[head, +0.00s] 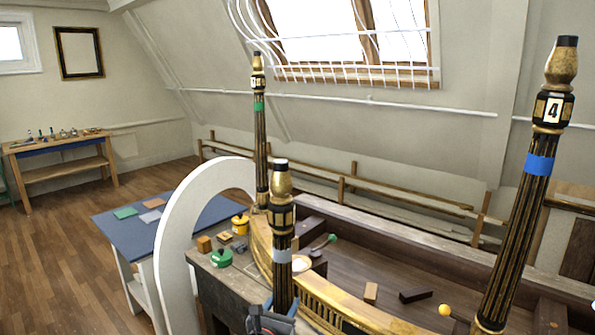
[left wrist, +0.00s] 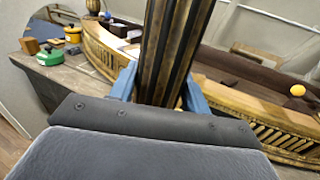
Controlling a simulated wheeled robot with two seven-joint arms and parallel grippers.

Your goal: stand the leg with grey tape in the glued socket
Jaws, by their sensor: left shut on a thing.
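The leg with grey tape (head: 281,215) is dark and gilt, with a grey band around its upper shaft. It stands about upright at the front of the gilt console (head: 335,318). My left gripper (head: 271,318) is shut on its lower shaft. In the left wrist view the fluted shaft (left wrist: 168,45) passes between the blue fingers (left wrist: 160,92). The leg's lower end is hidden by the gripper, and I cannot make out the glued socket. A leg with green tape (head: 260,150) and a leg with blue tape (head: 520,210), marked 4, stand upright at the console. My right gripper is not in view.
The workbench (head: 222,283) holds a green item (head: 221,258), a yellow pot (head: 240,224) and small blocks. A yellow ball (head: 445,310) is at lower right. Loose blocks lie inside the console. A large white curved band (head: 172,245) rises left of the bench; blue-topped table (head: 120,225) beyond.

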